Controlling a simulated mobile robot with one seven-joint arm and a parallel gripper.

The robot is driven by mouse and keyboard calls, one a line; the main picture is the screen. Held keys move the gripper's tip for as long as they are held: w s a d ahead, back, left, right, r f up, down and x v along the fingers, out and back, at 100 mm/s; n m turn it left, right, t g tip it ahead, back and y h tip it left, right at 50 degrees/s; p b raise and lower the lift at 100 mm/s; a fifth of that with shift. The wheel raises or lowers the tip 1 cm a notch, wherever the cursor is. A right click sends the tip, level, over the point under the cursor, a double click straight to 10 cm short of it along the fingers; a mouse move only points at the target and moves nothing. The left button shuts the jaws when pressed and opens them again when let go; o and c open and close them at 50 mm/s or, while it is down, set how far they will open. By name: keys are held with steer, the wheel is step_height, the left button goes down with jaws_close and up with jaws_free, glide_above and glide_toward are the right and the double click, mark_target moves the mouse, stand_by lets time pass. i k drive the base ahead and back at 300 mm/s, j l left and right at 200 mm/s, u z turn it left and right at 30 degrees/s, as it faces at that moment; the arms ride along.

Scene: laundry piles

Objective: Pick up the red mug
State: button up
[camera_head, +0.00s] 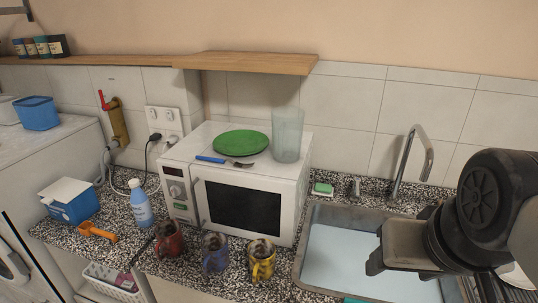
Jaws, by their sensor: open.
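The red mug (169,240) stands upright on the speckled counter, in front of the microwave's left side. It is the leftmost of three mugs in a row. A blue mug (215,253) stands to its right, and a yellow mug (262,260) stands right of that. The mugs' insides look dark. My gripper (376,252) is open and empty at the right, over the sink, well apart from the red mug. My dark arm link behind it hides part of the sink's right side.
A blue bottle (140,205), blue box (70,204) and orange scoop (97,232) stand left of the mugs. The faucet (408,160) rises behind the sink (312,232).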

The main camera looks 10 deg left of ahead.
mark_target(168, 233)
steer(key=k+j+u, duration=0.1)
steer(key=u, duration=0.35)
steer(key=k+j+u, duration=0.1)
steer(key=u, duration=0.3)
steer(key=j+u, duration=0.25)
steer(key=u, duration=0.2)
steer(key=j+z, duration=0.1)
steer(key=z, duration=0.55)
steer(key=i+j+z, duration=0.25)
steer(key=j+z, duration=0.45)
steer(key=j, duration=0.25)
steer(key=i+j, duration=0.1)
steer(key=j, duration=0.45)
steer(key=i+j+z, duration=0.1)
steer(key=j, duration=0.4)
steer(key=i+j, duration=0.15)
steer(key=j, duration=0.4)
steer(key=z, duration=0.05)
